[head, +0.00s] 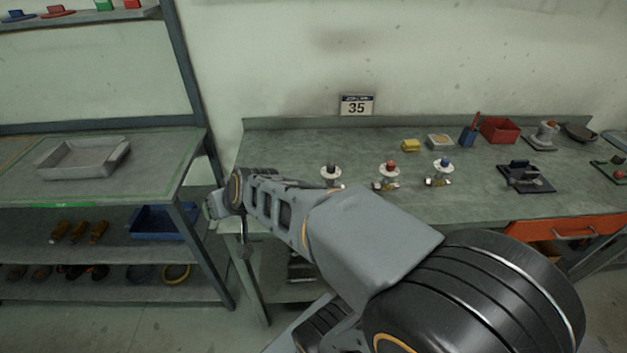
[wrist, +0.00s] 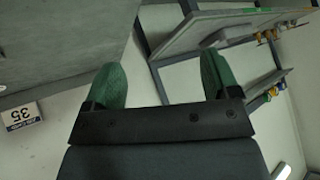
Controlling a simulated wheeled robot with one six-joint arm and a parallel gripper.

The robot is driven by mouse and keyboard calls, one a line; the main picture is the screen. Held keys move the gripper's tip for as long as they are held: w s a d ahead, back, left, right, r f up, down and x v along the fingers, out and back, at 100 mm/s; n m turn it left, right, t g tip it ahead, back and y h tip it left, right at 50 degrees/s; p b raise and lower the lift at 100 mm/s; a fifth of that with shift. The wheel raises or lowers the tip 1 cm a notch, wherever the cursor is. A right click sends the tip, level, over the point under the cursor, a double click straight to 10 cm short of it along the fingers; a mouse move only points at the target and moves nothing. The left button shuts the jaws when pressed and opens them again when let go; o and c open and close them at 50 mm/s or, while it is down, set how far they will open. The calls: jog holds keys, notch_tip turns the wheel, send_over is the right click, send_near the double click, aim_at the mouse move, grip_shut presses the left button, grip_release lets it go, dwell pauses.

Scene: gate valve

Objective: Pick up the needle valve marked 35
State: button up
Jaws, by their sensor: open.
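A sign marked 35 (head: 356,106) is on the wall at the back of the right-hand bench; it also shows rotated in the wrist view (wrist: 20,117). Three small valves stand in a row on the bench: one with a black knob (head: 331,170), one with a red knob (head: 390,169), one with a blue knob (head: 443,167). The black-knobbed valve is nearest below the sign, partly hidden by my arm. No number is readable on the valves. My gripper (wrist: 162,82) is open and empty, its green fingertips apart. No valve shows in the wrist view.
A grey tray (head: 84,158) lies on the left bench (head: 170,160).

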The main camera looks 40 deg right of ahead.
jog(key=shift+o, duration=0.7)
jog(key=w+d, duration=0.1)
jog(key=w+d+m+t+h, duration=0.1)
jog(key=w+d+m, duration=0.1)
jog(key=d, duration=0.1)
jog(key=shift+w+r+t+h, duration=0.2)
jog(key=shift+r+t+h, duration=0.1)
jog(key=shift+h, duration=0.1)
jog(key=shift+o, duration=0.4)
jog(key=w+d+m+h, duration=0.1)
jog(key=d+m+h, duration=0.3)
jog(key=d, duration=0.4)
jog(key=shift+d+f+m+h+p, duration=0.3)
jog(key=shift+d+h+p, duration=0.1)
jog(key=shift+h+p, duration=0.1)
jog(key=m+g+h, duration=0.5)
jog(key=g+h, duration=0.1)
send_near(334, 167)
jog(key=shift+m+g, duration=0.4)
jog(key=shift+g, duration=0.1)
jog(key=w+d+f, duration=0.2)
jog(key=d, duration=0.1)
jog(key=w+d+f+b, duration=0.1)
jog(key=shift+d+f, duration=0.4)
jog(key=shift+b+x, duration=0.4)
jog(key=shift+x, duration=2.85)
jog(key=shift+w, duration=0.1)
